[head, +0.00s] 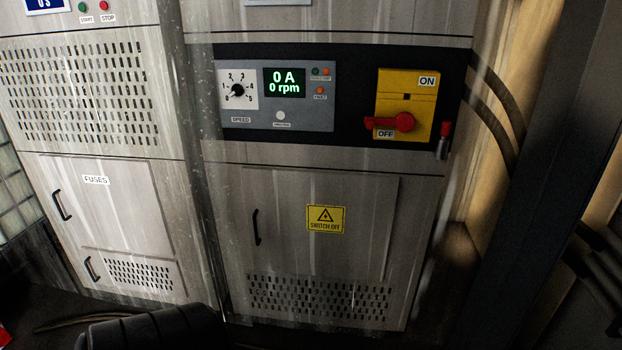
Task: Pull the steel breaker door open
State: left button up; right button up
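The steel breaker door (335,205) is on the lower part of the right cabinet. It looks shut, flush with the cabinet front. It bears a yellow warning label (325,219) reading SWITCH OFF. Its black bar handle (256,227) is upright near the door's left edge. Above it, a red rotary handle (392,122) on a yellow plate (407,88) lies level, pointing left just above the OFF label. No gripper shows in the head view, so nothing is seen touching the door or its handle.
A second cabinet on the left has a FUSES door (110,205) with its own black handle (62,205). A speed panel (275,97) reads 0 A and 0 rpm. A dark upright post (540,180) and cables stand at the right. A dark rounded shape shows at bottom left.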

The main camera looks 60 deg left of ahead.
aim_at(315, 223)
jog(key=u, duration=1.5)
